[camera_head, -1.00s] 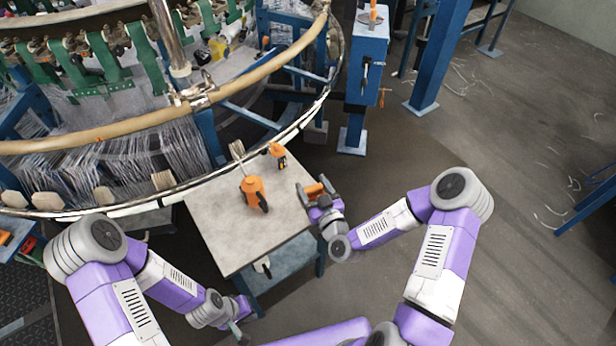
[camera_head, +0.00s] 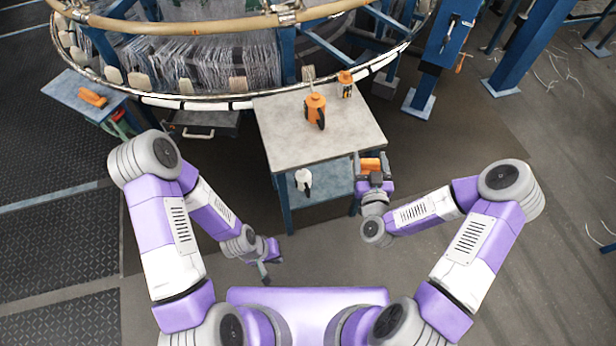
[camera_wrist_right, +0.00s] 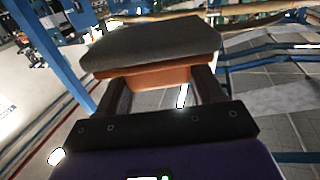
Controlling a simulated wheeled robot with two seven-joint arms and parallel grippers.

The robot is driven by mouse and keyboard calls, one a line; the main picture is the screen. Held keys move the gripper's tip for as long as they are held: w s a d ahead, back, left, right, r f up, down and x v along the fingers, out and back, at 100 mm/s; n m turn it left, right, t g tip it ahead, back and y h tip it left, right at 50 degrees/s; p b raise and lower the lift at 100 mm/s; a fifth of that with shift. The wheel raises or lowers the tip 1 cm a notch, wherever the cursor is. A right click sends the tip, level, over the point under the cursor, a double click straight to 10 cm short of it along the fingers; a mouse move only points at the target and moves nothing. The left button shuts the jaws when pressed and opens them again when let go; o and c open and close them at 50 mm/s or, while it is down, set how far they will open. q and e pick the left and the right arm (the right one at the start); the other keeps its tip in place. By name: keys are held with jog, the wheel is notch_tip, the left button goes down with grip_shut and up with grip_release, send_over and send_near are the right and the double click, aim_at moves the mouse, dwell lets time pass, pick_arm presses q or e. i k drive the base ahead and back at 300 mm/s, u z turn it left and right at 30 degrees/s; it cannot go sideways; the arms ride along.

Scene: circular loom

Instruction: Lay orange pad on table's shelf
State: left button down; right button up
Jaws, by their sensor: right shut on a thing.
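The orange pad (camera_head: 371,164) is in my right gripper (camera_head: 373,172), held beside the right edge of the grey-topped table (camera_head: 280,135). In the right wrist view the pad (camera_wrist_right: 150,50) shows a dark grey face and an orange layer between the two fingers (camera_wrist_right: 165,92). The table's blue lower shelf (camera_head: 325,184) shows under the top's front edge, with a white and black item (camera_head: 303,180) on it. My left gripper (camera_head: 265,268) hangs low, left of the table; its fingers are too small to read.
An orange bottle-like tool (camera_head: 315,110) and a smaller orange item (camera_head: 346,84) stand on the tabletop. A side table (camera_head: 75,95) at left holds another orange object (camera_head: 93,96). The round loom (camera_head: 210,60) fills the back. Floor in front is clear.

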aim_at(336, 182)
jog(key=u, duration=2.15)
jog(key=k, duration=1)
jog(key=z, duration=1.1)
jog(key=i, duration=1)
jog(key=z, duration=0.05)
